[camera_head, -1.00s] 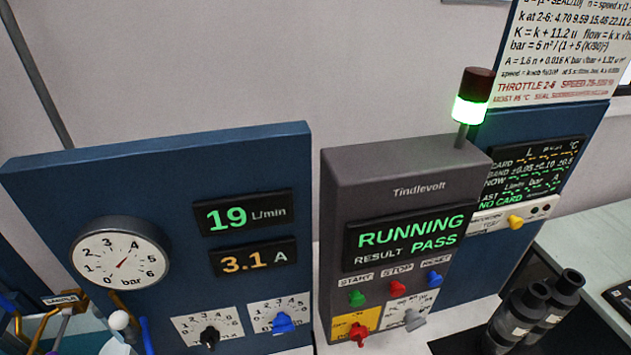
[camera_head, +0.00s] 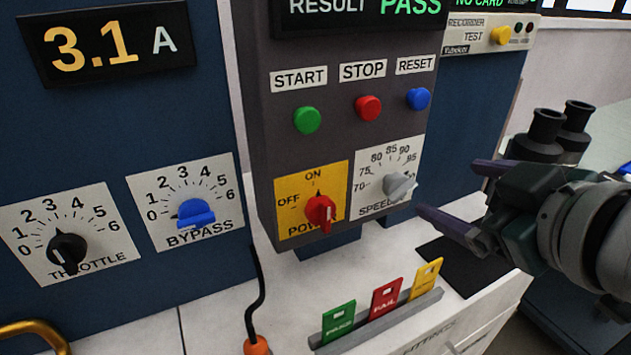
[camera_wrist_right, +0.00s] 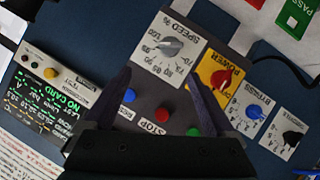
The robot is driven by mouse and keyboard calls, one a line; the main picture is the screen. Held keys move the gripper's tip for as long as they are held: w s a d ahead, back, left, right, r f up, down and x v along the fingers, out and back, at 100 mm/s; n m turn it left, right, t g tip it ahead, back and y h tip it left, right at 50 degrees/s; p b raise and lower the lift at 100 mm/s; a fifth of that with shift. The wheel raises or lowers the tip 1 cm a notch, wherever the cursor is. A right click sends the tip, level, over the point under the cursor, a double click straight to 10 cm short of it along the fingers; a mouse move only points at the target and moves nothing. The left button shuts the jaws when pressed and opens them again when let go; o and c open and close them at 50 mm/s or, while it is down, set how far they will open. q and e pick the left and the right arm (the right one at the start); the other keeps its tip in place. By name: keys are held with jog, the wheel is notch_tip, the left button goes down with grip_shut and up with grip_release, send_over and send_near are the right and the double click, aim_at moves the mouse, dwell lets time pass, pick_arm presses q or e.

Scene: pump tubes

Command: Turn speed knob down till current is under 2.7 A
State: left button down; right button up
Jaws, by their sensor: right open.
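The grey speed knob (camera_head: 399,187) sits on its white dial plate at the lower right of the dark control box. It also shows in the right wrist view (camera_wrist_right: 168,48), between and beyond the fingertips. The current display (camera_head: 110,42) reads 3.1 A in orange. My right gripper (camera_head: 448,192) is open and empty, its two fingers pointing left at the speed knob, just to the right of it and apart from it. In the right wrist view the open fingers (camera_wrist_right: 158,82) frame the control box face. My left gripper is not in view.
The red power knob (camera_head: 320,212) is close left of the speed dial. Green start (camera_head: 307,120), red stop (camera_head: 368,108) and blue reset (camera_head: 419,99) buttons are above. Coloured cards (camera_head: 385,298) stand in a holder below. Dark cylinders (camera_head: 545,135) stand behind my right gripper.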

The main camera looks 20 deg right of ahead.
jog(key=n+t+b, duration=0.1)
jog(key=b, duration=0.2)
send_near(404, 192)
jog(key=shift+y, duration=0.3)
jog(key=x, duration=0.9)
jog(key=shift+w+d+b, duration=0.3)
jog(key=shift+b, duration=0.1)
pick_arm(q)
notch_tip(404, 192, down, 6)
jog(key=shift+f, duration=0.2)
pick_arm(e)
jog(key=shift+w+f, duration=0.3)
jog(key=shift+w, duration=0.3)
jog(key=shift+c, duration=0.3)
jog(key=c, duration=1.3)
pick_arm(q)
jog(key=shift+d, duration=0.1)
